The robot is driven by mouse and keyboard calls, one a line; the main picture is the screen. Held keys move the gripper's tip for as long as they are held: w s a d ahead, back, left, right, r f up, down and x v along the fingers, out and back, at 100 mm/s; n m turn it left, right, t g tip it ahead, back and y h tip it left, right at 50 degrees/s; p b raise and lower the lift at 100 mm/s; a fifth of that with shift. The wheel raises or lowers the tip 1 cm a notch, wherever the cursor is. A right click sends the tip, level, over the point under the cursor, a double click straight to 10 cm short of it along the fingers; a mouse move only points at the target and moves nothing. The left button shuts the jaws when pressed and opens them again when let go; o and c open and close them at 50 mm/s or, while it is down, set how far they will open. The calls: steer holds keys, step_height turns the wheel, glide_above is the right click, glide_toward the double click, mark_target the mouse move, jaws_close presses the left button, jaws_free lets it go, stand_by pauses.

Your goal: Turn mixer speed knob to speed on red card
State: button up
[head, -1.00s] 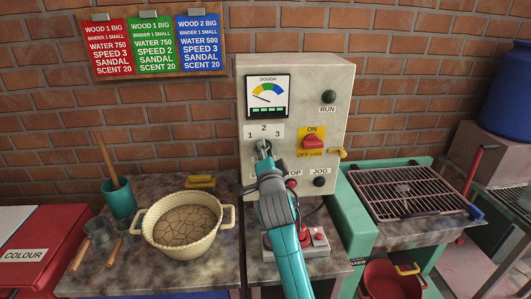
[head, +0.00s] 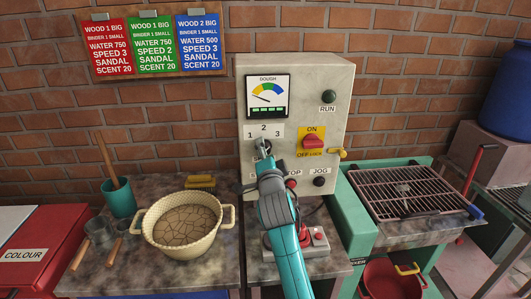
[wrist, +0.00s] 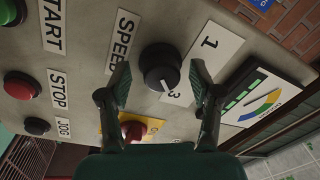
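The red card (head: 111,47) hangs on the wall board at the upper left and reads SPEED 3. The black speed knob (wrist: 160,67) is on the grey control panel, beside the plate with 1 and 3 (wrist: 198,62) in the wrist view; 2 is hidden there behind a finger. The knob's white mark appears to point toward 3. My gripper (wrist: 160,70) is open, with one finger on each side of the knob and gaps between. In the head view my gripper (head: 264,155) is in front of the panel, below the numbers, and partly hides the knob.
Near the knob are the red ON/OFF switch (head: 313,142), the RUN lamp (head: 329,96), the red STOP button (wrist: 19,86) and the JOG button (wrist: 37,127). A cream pot (head: 183,225) stands left of my arm; a wire rack (head: 408,191) is at right.

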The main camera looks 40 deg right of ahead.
steer(key=r+v, duration=0.1)
steer(key=v, duration=1.1)
steer(key=shift+f, duration=0.5)
steer(key=s+a+f+n+y, duration=0.4)
steer(key=s+a+f+n, duration=0.3)
steer(key=f, duration=0.3)
steer(key=s+a+f+n+y, duration=0.3)
steer(key=s+a+f+n, duration=0.2)
steer(key=s+a+f, duration=0.35)
steer(key=s+a+f+n+y, duration=0.1)
steer(key=s+a+f+n, duration=0.1)
steer(key=s, duration=1)
steer(key=s+a+f+n+y, duration=0.1)
steer(key=s+n, duration=0.4)
steer(key=s, duration=0.7)
steer(key=shift+s+a+f+n+g+y, duration=0.3)
steer(key=shift+a+f+g+y, duration=0.1)
steer(key=shift+a+y, duration=0.4)
